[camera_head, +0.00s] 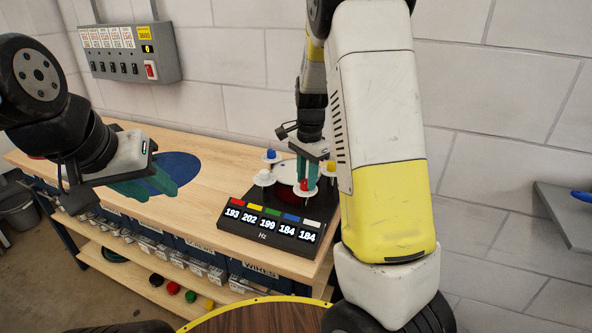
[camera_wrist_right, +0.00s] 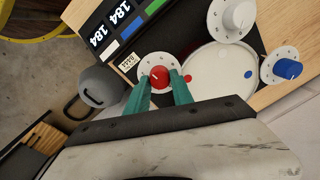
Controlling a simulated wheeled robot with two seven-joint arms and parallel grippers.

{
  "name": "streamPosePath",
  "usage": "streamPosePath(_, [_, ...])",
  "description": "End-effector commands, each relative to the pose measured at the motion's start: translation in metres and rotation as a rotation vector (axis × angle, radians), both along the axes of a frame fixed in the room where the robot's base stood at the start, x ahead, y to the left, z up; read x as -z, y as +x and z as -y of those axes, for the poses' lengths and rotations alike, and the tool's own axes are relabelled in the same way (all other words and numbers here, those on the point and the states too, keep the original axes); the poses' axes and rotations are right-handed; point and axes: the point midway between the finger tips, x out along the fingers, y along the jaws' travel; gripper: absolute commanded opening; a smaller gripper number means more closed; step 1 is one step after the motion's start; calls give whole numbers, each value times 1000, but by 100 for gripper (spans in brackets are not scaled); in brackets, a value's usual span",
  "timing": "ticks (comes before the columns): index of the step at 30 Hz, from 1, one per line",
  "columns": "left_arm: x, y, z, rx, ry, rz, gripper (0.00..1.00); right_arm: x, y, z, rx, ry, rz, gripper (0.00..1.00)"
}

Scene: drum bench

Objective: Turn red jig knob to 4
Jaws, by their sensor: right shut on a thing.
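The red jig knob (camera_head: 304,186) sits on a white round dial at the near right of the black jig. In the right wrist view the red knob (camera_wrist_right: 159,76) is between my right gripper's (camera_wrist_right: 163,82) two green fingers. My right gripper (camera_head: 307,170) points down from above and is shut on it. Dial numbers are too small to read. The jig's display (camera_head: 268,222) shows 193, 202, 199, 184 and 184 under red, yellow, green, blue and white bars. My left gripper (camera_head: 145,187) is empty over the left of the bench, its green fingers apart.
A blue knob (camera_head: 271,155), a white knob (camera_head: 263,178) and a yellow knob (camera_head: 331,167) surround the pale drum disc (camera_wrist_right: 218,70). The wooden bench (camera_head: 205,190) is clear between the jig and a dark blue mat (camera_head: 182,168). A grey switch box (camera_head: 128,53) hangs on the wall.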

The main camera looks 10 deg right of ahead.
Motion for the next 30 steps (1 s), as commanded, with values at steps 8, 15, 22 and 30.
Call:
streamPosePath(8, [0, 0, 0, 0, 0, 0, 36, -1, 1, 0, 74, 1, 4, 0])
streamPosePath(15, [0, 0, 0, 0, 0, 0, 36, -1, 1, 0, 85, 1, 4, 0])
streamPosePath(22, [0, 0, 0, 0, 0, 0, 36, -1, 1, 0, 84, 1, 4, 32])
streamPosePath(30, [0, 0, 0, 0, 0, 0, 36, -1, 0, 0, 83, 1, 2, 50])
